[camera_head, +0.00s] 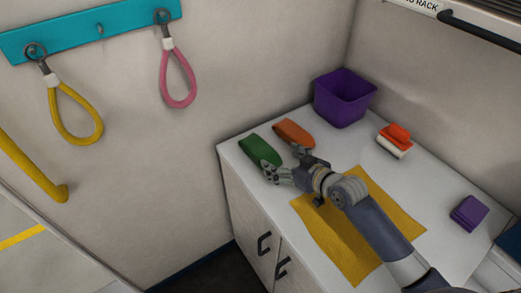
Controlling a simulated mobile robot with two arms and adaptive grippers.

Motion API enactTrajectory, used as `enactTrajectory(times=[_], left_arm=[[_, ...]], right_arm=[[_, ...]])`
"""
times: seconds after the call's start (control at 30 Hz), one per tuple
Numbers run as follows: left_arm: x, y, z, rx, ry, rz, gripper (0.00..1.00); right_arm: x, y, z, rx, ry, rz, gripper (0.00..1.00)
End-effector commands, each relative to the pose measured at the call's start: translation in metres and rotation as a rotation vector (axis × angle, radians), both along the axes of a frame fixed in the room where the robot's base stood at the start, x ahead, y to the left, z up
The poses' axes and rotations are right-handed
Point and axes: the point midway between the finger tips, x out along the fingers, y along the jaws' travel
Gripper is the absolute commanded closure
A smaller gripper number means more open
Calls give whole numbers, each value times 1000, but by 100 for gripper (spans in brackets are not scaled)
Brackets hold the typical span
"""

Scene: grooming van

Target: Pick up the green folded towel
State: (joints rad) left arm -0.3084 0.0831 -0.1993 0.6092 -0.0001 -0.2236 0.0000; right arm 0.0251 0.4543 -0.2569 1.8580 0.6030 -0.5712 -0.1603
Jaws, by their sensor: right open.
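The green folded towel (259,149) lies on the white countertop (410,182), near its left end by the front edge. My right gripper (283,162) reaches in from the lower right and is open. Its fingers are at the towel's near right end, and one finger overlaps the towel's end in the picture. I cannot tell whether they touch. My left gripper does not show.
An orange folded towel (294,132) lies close beside the green one. A purple bin (343,98), an orange-and-white brush or block (395,140) and a purple folded item (468,213) stand on the counter. A yellow mat (335,240) lies under my right arm.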

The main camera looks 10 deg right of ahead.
Motion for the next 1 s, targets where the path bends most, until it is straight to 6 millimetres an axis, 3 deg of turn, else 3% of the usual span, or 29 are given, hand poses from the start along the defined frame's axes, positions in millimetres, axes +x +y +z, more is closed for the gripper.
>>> enactTrajectory(times=[0.13,0.5,0.8,1.0], left_arm=[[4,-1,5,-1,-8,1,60],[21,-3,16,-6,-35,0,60],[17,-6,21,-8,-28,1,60],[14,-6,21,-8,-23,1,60]], right_arm=[[19,10,-6,3,-1,0,18],[40,23,-16,2,1,0,18],[66,37,-32,0,0,1,18],[69,39,-34,0,-1,0,18]])
